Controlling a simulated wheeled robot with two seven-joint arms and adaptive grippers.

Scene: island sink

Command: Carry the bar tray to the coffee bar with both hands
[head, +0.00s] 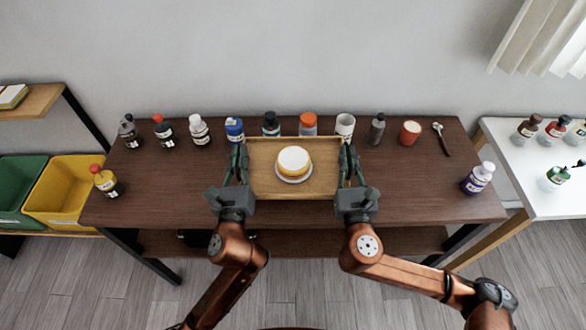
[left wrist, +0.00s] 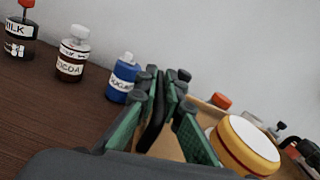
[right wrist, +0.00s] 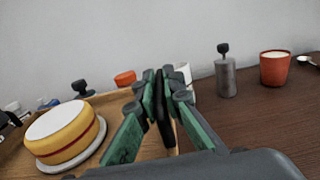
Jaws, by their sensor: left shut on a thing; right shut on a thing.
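The wooden bar tray (head: 270,188) is in the middle of the head view, over the dark brown table. A round yellow cake with a white top (head: 294,162) sits on a pale plate on the tray. My left gripper (head: 240,160) is shut on the tray's left side and my right gripper (head: 347,160) is shut on its right side. The cake also shows in the left wrist view (left wrist: 240,146) and in the right wrist view (right wrist: 62,135). I cannot tell whether the tray touches the table.
Several bottles and jars line the table's back, including a blue bottle (head: 234,129), a white mug (head: 345,125) and a red cup (head: 410,133). A yellow-red bottle (head: 104,181) and a purple-labelled bottle (head: 478,178) stand near the ends. A white table (head: 530,190) is at right.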

